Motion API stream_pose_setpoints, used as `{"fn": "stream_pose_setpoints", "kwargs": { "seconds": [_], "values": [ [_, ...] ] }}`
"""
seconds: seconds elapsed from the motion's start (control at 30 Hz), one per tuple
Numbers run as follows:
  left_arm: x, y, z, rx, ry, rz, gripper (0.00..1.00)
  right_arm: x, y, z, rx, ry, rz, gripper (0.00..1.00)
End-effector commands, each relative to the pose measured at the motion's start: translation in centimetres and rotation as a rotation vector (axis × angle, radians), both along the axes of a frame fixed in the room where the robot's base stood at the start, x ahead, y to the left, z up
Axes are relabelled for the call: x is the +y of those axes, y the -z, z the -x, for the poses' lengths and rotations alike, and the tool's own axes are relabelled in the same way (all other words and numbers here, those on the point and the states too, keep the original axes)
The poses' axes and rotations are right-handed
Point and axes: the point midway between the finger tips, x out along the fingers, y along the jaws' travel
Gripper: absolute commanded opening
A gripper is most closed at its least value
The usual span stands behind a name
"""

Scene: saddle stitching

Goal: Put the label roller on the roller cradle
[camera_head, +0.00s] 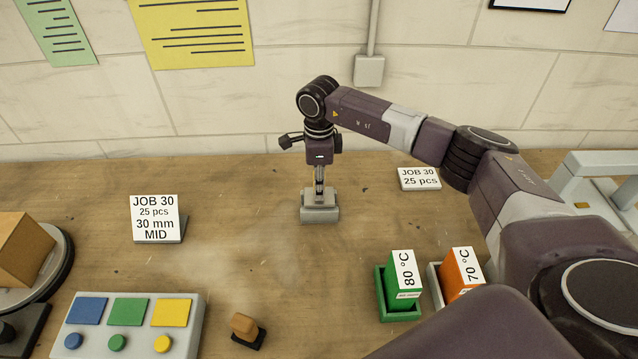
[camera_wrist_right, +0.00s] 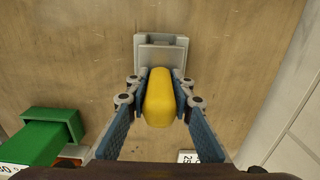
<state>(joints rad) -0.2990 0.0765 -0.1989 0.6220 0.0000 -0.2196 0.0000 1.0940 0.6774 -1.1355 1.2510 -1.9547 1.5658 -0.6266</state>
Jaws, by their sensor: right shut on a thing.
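The label roller shows as a rounded yellow body (camera_wrist_right: 159,98) between the blue-padded fingers of my right gripper (camera_wrist_right: 160,108) in the right wrist view. In the head view my right gripper (camera_head: 319,186) points down at a small grey block-like stand, seemingly the roller cradle (camera_head: 320,215). The cradle (camera_wrist_right: 160,44) also shows in the right wrist view, just beyond the yellow body. The roller's lower end is hidden, so I cannot tell whether it touches the cradle. My left gripper is not in view.
Green (camera_head: 402,275) and orange (camera_head: 461,270) blocks with temperature labels stand in holders at right. A button panel (camera_head: 130,322) and a small wooden-topped piece (camera_head: 245,326) are at the front. A job card (camera_head: 155,218) stands at left. The table around the cradle is clear.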

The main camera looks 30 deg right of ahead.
Motion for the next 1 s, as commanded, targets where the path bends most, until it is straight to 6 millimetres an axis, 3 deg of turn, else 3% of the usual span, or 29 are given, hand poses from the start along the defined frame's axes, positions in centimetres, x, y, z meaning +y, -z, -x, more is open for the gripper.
{"fn": "stream_pose_setpoints", "kwargs": {
  "seconds": [0.4, 0.43, 0.57, 0.87, 1.0],
  "values": [
    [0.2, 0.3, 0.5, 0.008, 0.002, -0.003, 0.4, 0.0, 0.9, 0.0, -0.001, -0.001, 0.0, 0.0],
    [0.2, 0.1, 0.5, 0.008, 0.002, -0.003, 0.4, 0.0, 0.8, 0.0, 0.0, -0.001, 0.0, 0.25],
    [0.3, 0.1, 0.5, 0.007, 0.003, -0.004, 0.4, 0.0, 0.7, 0.0, 0.0, -0.001, 0.0, 0.39],
    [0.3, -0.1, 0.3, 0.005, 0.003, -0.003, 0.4, 0.0, 0.6, 0.0, 0.0, -0.001, 0.0, 0.39],
    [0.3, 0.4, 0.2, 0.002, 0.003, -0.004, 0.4, 0.0, -0.5, -0.2, -0.005, 0.0, 0.0, 0.39]
  ]
}}
